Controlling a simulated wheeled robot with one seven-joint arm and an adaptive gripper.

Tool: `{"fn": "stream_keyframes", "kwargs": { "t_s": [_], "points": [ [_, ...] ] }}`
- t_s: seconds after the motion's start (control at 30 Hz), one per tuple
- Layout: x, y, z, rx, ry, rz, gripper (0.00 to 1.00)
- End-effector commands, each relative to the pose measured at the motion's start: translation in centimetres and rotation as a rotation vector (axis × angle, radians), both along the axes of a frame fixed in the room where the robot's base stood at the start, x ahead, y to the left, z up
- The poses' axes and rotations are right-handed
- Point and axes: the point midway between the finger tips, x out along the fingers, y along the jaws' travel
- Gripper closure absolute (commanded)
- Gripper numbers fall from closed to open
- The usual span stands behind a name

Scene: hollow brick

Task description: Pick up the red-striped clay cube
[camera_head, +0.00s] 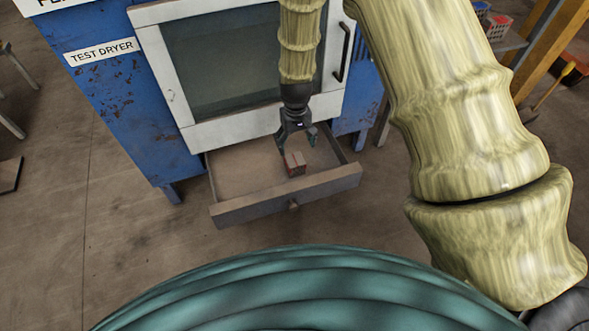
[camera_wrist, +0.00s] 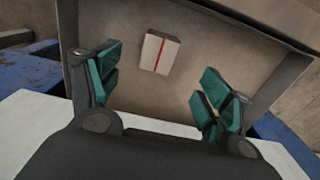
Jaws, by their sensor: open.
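The red-striped clay cube (camera_wrist: 158,52) lies in the open drawer (camera_wrist: 115,20). In the wrist view its top is pale with one thin red line across it, and it sits slightly tilted in the picture. In the head view the cube (camera_head: 294,163) shows a reddish side and a paler top. My gripper (camera_wrist: 160,83) is open, with teal finger pads at left and right. The cube shows between and beyond the fingertips, and nothing is between the pads. In the head view my gripper (camera_head: 296,145) is above the drawer, just over the cube, partly covering the view of it.
The drawer's front board (camera_head: 286,196) and side walls stand around the cube. The blue test dryer (camera_head: 120,95) with its white-framed glass door (camera_head: 222,60) rises right behind my gripper. The drawer floor around the cube is bare. Shelves with bricks (camera_head: 497,25) stand at the upper right.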

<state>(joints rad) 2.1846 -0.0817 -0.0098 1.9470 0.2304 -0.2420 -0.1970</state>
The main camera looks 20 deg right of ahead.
Motion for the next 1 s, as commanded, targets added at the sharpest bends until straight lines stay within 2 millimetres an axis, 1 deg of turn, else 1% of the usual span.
{"fn": "stream_keyframes", "kwargs": {
  "t_s": [0.17,0.4,0.67,0.87,1.0],
  "points": [
    [0.0,0.0,-1.5,0.001,0.002,0.000,0.21],
    [0.1,0.0,-4.8,0.000,0.001,0.000,0.21],
    [0.1,0.0,-6.1,0.000,0.000,0.000,0.21],
    [0.2,0.0,-8.1,0.000,0.001,-0.001,0.21],
    [0.2,0.0,-9.8,0.000,0.002,-0.001,0.21]
  ]
}}
